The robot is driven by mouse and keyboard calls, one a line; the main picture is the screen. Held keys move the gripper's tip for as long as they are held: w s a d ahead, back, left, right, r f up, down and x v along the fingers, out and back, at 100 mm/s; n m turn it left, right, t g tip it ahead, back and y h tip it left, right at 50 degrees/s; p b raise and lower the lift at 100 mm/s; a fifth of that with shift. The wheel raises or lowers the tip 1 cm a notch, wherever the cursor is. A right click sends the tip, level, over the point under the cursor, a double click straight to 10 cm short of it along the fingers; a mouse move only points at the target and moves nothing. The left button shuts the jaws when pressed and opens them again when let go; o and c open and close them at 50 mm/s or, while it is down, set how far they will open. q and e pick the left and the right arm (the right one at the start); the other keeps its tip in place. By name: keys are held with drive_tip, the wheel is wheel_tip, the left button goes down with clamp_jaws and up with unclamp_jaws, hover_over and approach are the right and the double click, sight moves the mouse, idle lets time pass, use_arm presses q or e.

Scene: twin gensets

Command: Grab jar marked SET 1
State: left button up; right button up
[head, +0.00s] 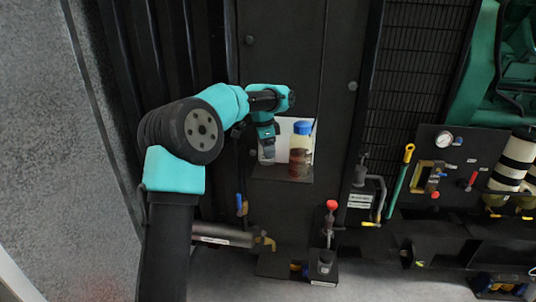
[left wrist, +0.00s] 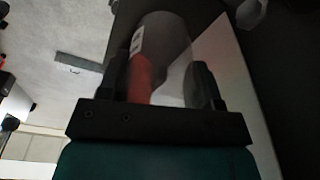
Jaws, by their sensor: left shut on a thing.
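My left gripper (head: 266,140) points down over a small shelf in the head view and is shut on a clear jar (head: 267,155). The left wrist view shows the clear jar (left wrist: 172,50) between the two dark fingers, with a pale label patch and a red-orange area. No lettering on it can be read. A second jar (head: 300,152) with a blue lid and red-brown contents stands upright just right of the held jar. Any mark on it is too small to read. My right gripper is not in view.
The shelf (head: 288,176) is a small dark ledge on a dark panel, with a white board (head: 286,128) behind the jars. Below right stand a red-knobbed lever (head: 332,206) and a yellow-handled green lever (head: 402,180). A gauge panel (head: 446,140) is farther right.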

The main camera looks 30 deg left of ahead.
use_arm(q)
drive_tip(key=s+d+r, duration=0.1)
drive_tip(key=s+d, duration=0.7)
drive_tip(key=s, duration=0.5)
drive_tip(key=shift+s+d+r, duration=0.15)
drive_tip(key=shift+s, duration=0.2)
